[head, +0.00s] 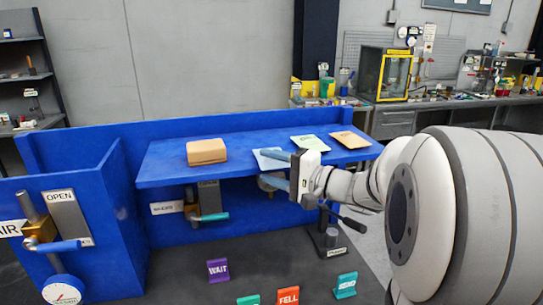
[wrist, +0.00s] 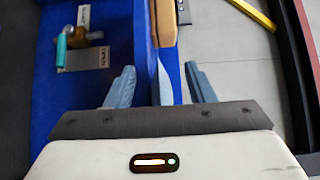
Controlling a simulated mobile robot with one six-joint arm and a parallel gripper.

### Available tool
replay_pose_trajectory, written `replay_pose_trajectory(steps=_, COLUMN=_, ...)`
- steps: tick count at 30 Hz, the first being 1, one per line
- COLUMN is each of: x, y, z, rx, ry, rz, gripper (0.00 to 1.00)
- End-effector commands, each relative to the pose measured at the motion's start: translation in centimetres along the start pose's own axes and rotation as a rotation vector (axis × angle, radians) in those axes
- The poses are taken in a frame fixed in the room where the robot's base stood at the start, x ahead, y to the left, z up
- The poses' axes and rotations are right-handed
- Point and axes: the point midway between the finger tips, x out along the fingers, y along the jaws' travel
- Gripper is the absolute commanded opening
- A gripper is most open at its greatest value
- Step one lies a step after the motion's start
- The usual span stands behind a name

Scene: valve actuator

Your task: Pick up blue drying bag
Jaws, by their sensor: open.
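The pale blue drying bag (head: 268,163) lies flat at the front edge of the blue shelf (head: 165,172), partly hidden by a finger in the head view. In the wrist view the bag (wrist: 163,88) shows as a thin pale strip between the fingers. My gripper (head: 268,167) is open at the shelf's front edge, one finger above the shelf level and one below it. The wrist view also shows my gripper (wrist: 160,70) with its two blue fingers apart, one on each side of the shelf edge. No contact with the bag is visible.
An orange-tan box (head: 207,152) sits on the shelf to the left. A green bag (head: 315,143) and a tan bag (head: 350,140) lie to the right. Below the shelf is a valve with a teal handle (head: 214,217). Signs (head: 288,296) stand on the dark surface in front.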

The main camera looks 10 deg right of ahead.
Motion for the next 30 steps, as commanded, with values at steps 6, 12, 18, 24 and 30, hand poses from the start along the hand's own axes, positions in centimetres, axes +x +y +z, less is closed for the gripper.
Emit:
replay_pose_trajectory(steps=6, x=-0.05, y=0.01, z=-0.02, rx=0.0, ry=0.001, rz=0.0, gripper=0.38)
replay_pose_trajectory(steps=12, x=-0.07, y=0.01, z=-0.04, rx=0.0, ry=0.001, rz=0.0, gripper=0.21)
replay_pose_trajectory(steps=18, x=-0.08, y=0.01, z=-0.05, rx=0.0, ry=0.001, rz=0.0, gripper=0.05)
replay_pose_trajectory(steps=24, x=-0.1, y=0.0, z=-0.06, rx=0.0, ry=0.002, rz=0.0, gripper=0.0)
replay_pose_trajectory(steps=30, x=-0.1, y=-0.95, z=-0.1, rx=-0.004, ry=0.002, rz=-0.002, gripper=0.0)
